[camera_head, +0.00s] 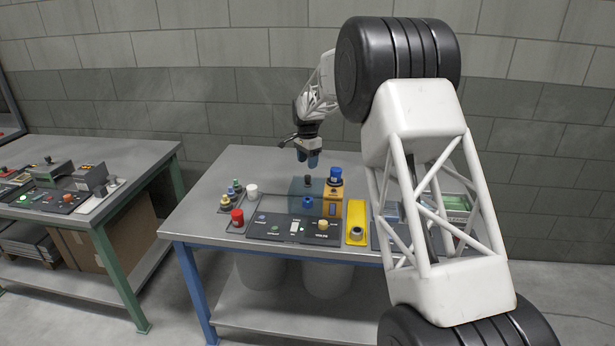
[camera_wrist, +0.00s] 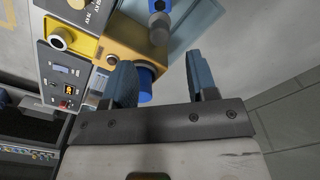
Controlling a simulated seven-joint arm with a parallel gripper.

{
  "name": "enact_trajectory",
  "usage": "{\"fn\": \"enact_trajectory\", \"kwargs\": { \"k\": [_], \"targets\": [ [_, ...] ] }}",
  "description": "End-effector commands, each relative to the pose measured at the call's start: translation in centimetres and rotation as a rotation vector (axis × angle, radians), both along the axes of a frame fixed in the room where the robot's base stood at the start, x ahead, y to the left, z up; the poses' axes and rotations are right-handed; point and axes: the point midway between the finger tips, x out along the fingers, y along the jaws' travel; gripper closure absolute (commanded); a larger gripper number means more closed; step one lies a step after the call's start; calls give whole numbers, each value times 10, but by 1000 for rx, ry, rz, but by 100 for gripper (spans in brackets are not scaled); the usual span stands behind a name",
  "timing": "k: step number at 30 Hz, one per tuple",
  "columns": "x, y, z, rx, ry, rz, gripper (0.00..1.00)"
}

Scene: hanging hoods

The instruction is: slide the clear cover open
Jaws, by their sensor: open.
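The clear cover (camera_head: 296,188) is a bluish see-through box on the blue-legged table, left of an orange-yellow box. A dark knob (camera_head: 307,180) shows at its top, and something blue shows through it. In the wrist view a pale blue see-through part, likely the cover (camera_wrist: 203,14), is at the top, with a grey knob (camera_wrist: 158,30) by it. My gripper (camera_head: 308,161) is open and empty above the cover, fingers pointing down, apart from it. In the wrist view my gripper (camera_wrist: 158,66) has its two fingers spread, with the knob beyond the gap.
The orange-yellow box (camera_head: 331,203) with a blue cap (camera_head: 335,173) stands close right of the cover. In front lies a dark control panel (camera_head: 275,226); a red-capped item (camera_head: 237,217) and small bottles (camera_head: 232,192) stand left. The table's back left (camera_head: 235,165) is clear.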

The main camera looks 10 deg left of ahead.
Motion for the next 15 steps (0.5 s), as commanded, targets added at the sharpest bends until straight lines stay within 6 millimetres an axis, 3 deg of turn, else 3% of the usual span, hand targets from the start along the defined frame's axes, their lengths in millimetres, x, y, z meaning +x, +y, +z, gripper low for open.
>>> {"fn": "enact_trajectory", "kwargs": {
  "k": [15],
  "targets": [
    [0, 0, -57, -1, 2, 0, 47]
  ]
}}
